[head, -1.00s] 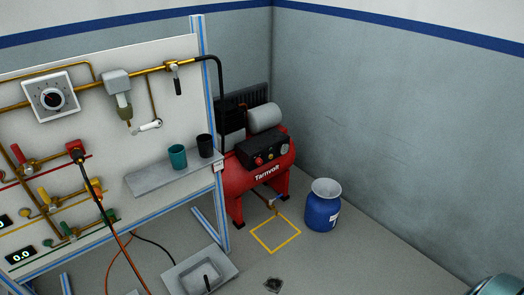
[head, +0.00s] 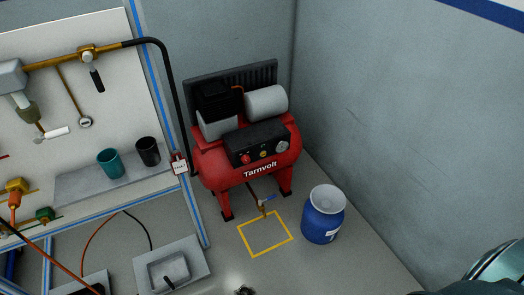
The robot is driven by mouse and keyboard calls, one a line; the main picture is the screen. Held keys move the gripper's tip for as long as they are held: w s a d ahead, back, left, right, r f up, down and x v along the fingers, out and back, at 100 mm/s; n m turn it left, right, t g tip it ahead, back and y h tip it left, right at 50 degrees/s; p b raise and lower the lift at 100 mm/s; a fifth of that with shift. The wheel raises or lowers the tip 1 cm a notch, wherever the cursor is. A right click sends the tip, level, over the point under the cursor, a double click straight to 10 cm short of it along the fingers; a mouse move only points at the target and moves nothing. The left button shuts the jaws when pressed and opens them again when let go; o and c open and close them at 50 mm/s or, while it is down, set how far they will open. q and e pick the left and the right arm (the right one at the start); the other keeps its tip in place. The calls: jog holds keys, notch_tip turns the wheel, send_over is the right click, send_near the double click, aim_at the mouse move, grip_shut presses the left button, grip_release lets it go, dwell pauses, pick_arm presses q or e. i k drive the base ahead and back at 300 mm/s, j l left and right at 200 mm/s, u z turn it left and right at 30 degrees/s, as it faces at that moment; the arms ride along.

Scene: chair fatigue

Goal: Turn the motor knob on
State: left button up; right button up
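The red Tarnvolt compressor (head: 245,176) stands on the floor in the corner. A dark control panel (head: 256,143) is on its front. The panel carries a red knob (head: 245,159) at the left, a small yellowish part (head: 263,154) in the middle and a round pale dial (head: 282,146) at the right. Markings on the panel are too small to read, so I cannot tell the knob's setting. Neither of my grippers is in view, and nothing touches the panel.
A blue drum (head: 322,228) stands right of the compressor, near a yellow floor square (head: 265,250). A pipe board (head: 70,95) with a shelf (head: 75,190) holding teal (head: 110,163) and black (head: 148,151) cups is at left. A grey tray (head: 140,268) lies below. Floor before the compressor is mostly open.

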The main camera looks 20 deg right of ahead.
aim_at(245, 158)
jog(key=i+l, duration=0.15)
jog(key=l, duration=0.3)
jog(key=i+l+u, duration=0.1)
jog(key=l, duration=0.35)
jog(key=i+l, duration=0.15)
jog(key=l, duration=0.3)
jog(key=i+l, duration=0.15)
jog(key=l, duration=0.35)
jog(key=i+l+u, duration=0.1)
jog(key=l, duration=0.35)
jog(key=i+l, duration=0.15)
jog(key=l, duration=0.3)
